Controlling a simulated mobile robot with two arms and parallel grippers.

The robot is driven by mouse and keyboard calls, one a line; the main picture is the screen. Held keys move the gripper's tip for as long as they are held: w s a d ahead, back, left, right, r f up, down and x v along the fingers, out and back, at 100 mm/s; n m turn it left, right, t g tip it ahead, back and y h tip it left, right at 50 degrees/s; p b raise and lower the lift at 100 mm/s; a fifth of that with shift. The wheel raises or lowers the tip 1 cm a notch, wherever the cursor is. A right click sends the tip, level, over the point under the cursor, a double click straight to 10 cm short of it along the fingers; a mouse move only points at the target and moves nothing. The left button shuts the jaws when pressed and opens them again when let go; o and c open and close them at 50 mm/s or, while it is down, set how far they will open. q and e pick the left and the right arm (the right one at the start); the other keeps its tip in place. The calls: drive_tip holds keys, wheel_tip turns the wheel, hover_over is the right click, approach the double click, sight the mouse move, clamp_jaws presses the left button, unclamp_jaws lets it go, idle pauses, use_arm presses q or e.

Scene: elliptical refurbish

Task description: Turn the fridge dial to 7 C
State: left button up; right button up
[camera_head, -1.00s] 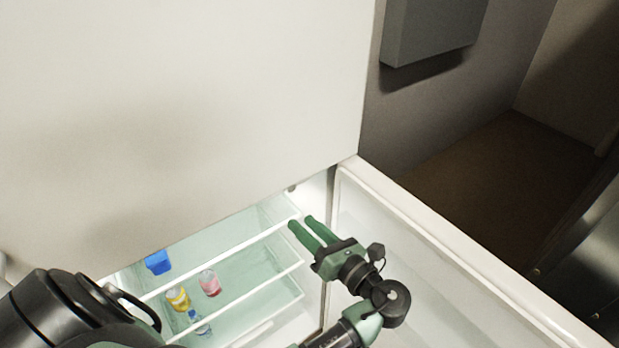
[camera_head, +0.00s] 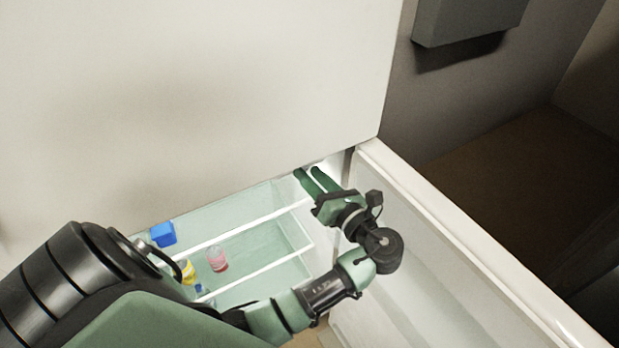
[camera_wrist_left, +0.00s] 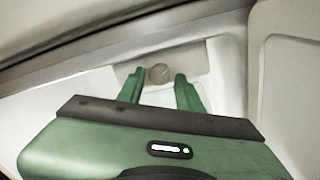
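The fridge dial (camera_wrist_left: 159,73) is a small round grey knob on the inner wall of the fridge in the left wrist view. My left gripper (camera_wrist_left: 158,85) is open, with its two green fingers on either side of the dial in that view. I cannot tell whether the fingers touch it. In the head view my left gripper (camera_head: 308,176) reaches into the upper right of the open fridge, and the dial is hidden there. The dial's markings are too small to read. My right gripper is not in view.
The open fridge door (camera_head: 440,225) stands right of my left arm. Inside, glass shelves with white edges (camera_head: 250,222) hold a blue box (camera_head: 163,234), a red-filled jar (camera_head: 217,259) and a yellow item (camera_head: 188,271). A large pale panel (camera_head: 200,100) overhangs the opening.

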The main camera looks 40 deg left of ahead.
use_arm(q)
drive_tip(key=shift+w+a, duration=0.2)
drive_tip(key=shift+a, duration=0.2)
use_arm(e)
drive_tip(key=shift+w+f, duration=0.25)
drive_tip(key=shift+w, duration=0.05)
use_arm(q)
drive_tip(key=shift+r, duration=0.1)
clamp_jaws()
